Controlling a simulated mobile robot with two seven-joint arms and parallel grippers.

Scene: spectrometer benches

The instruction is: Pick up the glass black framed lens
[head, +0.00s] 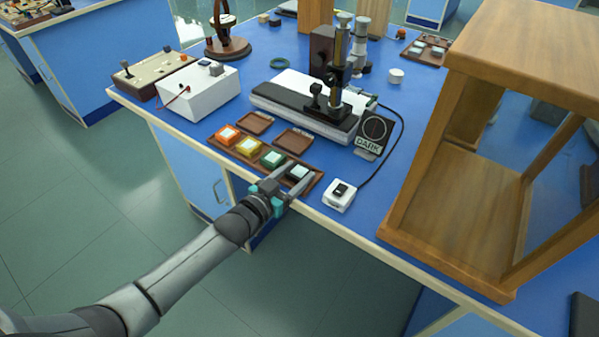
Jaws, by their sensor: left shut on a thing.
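The glass black framed lens (299,172) is a small pale clear square at the near right end of a brown wooden tray (217,148). My left gripper (293,176) reaches in from the lower left over the tray's front edge, with its fingers at this lens. It is shut on the lens, which is partly hidden by the fingers. I cannot tell whether the lens is clear of the tray. My right gripper is not in view.
Empty wooden dishes (293,139) lie behind the row. A microscope-like instrument (338,75) stands on a grey-white base. A DARK card (373,133) and a white switch box (340,196) with a cable are to the right. A large wooden frame (450,220) blocks the right side.

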